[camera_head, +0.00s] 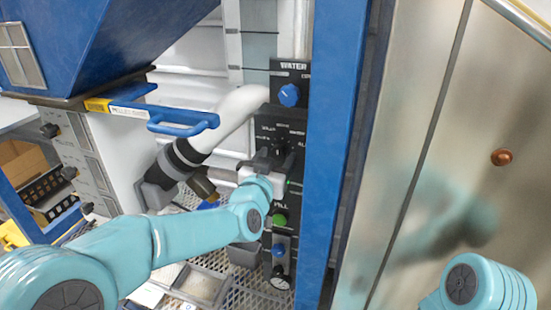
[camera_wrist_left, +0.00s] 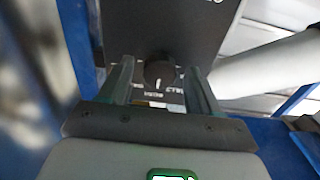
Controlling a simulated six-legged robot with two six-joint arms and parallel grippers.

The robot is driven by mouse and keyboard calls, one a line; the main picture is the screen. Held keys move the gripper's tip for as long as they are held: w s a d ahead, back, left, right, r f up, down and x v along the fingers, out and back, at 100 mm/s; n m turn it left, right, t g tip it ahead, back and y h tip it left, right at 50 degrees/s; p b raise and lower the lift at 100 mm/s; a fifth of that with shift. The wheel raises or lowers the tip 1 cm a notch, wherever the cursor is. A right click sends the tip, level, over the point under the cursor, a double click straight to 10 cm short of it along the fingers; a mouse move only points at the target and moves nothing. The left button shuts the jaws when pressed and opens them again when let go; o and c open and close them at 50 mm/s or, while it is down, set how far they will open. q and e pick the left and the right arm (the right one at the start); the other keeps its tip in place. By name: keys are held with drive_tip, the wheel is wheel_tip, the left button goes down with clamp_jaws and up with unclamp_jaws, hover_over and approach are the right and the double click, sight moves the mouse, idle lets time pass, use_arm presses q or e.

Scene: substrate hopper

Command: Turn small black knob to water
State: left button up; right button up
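The small black knob (camera_wrist_left: 159,73) is round, with a short pale mark on its face pointing toward the bottom of the left wrist view. It sits on a dark control panel (camera_wrist_left: 185,30) with small white lettering, too blurred to read surely. My left gripper (camera_wrist_left: 158,80) is open, with one finger on each side of the knob and a visible gap on both sides. In the head view my left gripper (camera_head: 275,160) is at the dark panel (camera_head: 268,130) and partly hides the knob. My right gripper is out of view.
A blue knob (camera_head: 289,95) under a WATER label is above. A green button (camera_head: 280,220) and a lower blue knob (camera_head: 278,250) are below. A blue post (camera_head: 335,130) stands close right of the panel; a white pipe (camera_head: 235,115) runs close on the left.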

use_arm(q)
drive_tip(key=c, duration=0.8)
drive_tip(key=shift+m, duration=0.3)
drive_tip(key=m+b, duration=0.1)
drive_tip(key=m, duration=0.1)
drive_tip(key=shift+m, duration=2.6)
drive_tip(key=o, duration=1)
drive_tip(key=shift+o, duration=0.2)
